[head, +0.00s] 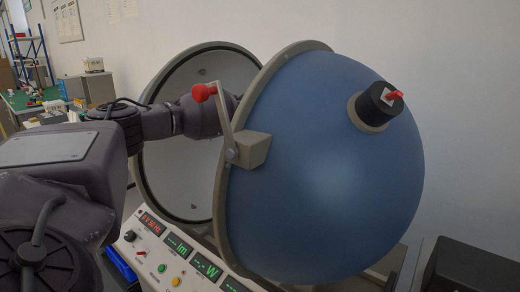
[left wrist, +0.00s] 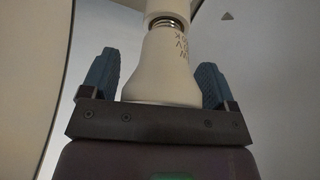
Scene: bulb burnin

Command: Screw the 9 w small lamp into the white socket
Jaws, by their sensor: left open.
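A white lamp (left wrist: 163,78) shows in the left wrist view, with dark printed lettering too blurred to read fully. Its metal screw end (left wrist: 167,22) points up and meets a white socket (left wrist: 166,5) at the top edge; how deep it sits I cannot tell. My left gripper (left wrist: 158,64) is open, its two blue pads on either side of the lamp, with a visible gap at each side. In the head view my left arm reaches into the opened sphere, and the gripper, lamp and socket are hidden behind the blue half. My right gripper is not in view.
The blue half-sphere (head: 325,170) stands open beside the pale-lined half (head: 185,170), leaving a narrow opening. A red-knobbed lever (head: 222,112) projects at its rim, close to my arm. A meter panel (head: 180,250) lies below. A dark box (head: 470,268) is at lower right.

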